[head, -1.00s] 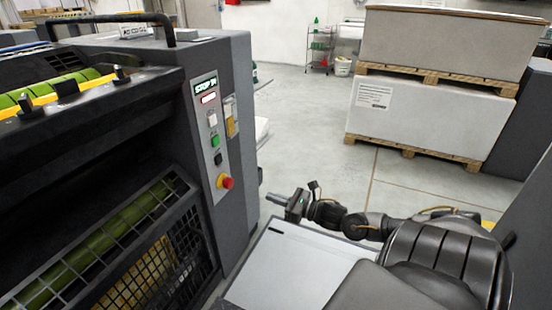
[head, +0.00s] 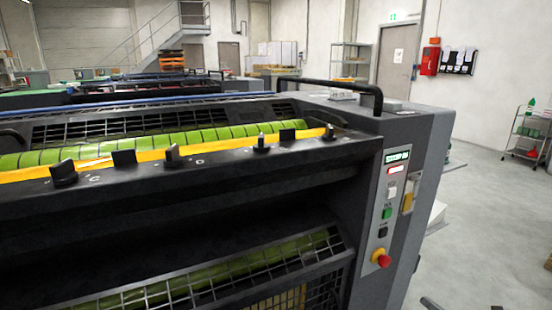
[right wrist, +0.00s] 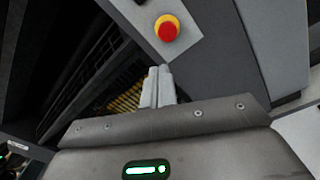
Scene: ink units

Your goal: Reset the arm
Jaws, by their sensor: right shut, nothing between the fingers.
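My right gripper (head: 432,303) shows only as a small grey tip at the bottom edge of the head view, right of the press. In the right wrist view my right gripper (right wrist: 158,72) has its two pale fingers together, with nothing between them. The red emergency stop button (right wrist: 167,28) on its yellow base lies just beyond the fingertips there, apart from them. The same red button (head: 381,258) sits low on the press's control panel (head: 378,285) in the head view. My left gripper is not in view.
The dark printing press (head: 200,200) with green rollers fills the left and middle. Its panel has a lit display (head: 397,157), a green button (head: 387,213) and a white one (head: 392,192). Open floor (head: 485,230) lies to the right, with a wire cart (head: 528,137) beyond.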

